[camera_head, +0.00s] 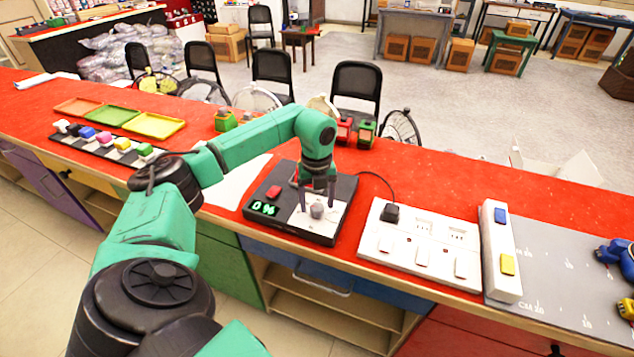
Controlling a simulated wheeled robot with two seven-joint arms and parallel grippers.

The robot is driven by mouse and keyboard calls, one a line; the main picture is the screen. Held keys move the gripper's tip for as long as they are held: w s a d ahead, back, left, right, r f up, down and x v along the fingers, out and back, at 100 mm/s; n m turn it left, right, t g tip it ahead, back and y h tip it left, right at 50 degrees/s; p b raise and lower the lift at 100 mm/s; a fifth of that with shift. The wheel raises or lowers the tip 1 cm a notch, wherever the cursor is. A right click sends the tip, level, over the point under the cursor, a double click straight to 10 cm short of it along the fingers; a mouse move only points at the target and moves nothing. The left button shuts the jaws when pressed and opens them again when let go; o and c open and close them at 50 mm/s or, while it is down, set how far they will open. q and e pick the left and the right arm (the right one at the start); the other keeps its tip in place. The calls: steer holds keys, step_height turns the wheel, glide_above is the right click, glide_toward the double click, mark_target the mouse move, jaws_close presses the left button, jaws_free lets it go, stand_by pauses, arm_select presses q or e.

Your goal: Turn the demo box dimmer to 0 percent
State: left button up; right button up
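The black demo box (340,189) sits on the red counter, with a green display (264,208) reading "0 %" and a red switch (273,192). A grey dimmer knob (317,211) stands on the box's white plate (302,222). My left gripper (317,200) points down over the plate. Its two fingers are apart, one on each side just behind or above the knob, with visible gaps, so it looks open. I cannot tell whether a finger touches the knob. The gripper body hides the back of the plate. My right gripper is out of view.
A white socket strip (380,259) with a black plug (390,213) lies to the right, beside a white switch block (498,283). Coloured trays (155,125) and a row of coloured switches (103,137) are at left. Red and green parts (365,133) stand behind the box.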

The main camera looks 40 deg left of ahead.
arm_select(q)
step_height(320, 180, up, 10)
steer(key=b, duration=0.1)
step_height(320, 180, up, 5)
glide_above(317, 206)
steer(key=shift+f+p, duration=0.2)
steer(key=shift+p, duration=0.15)
stand_by(0.3)
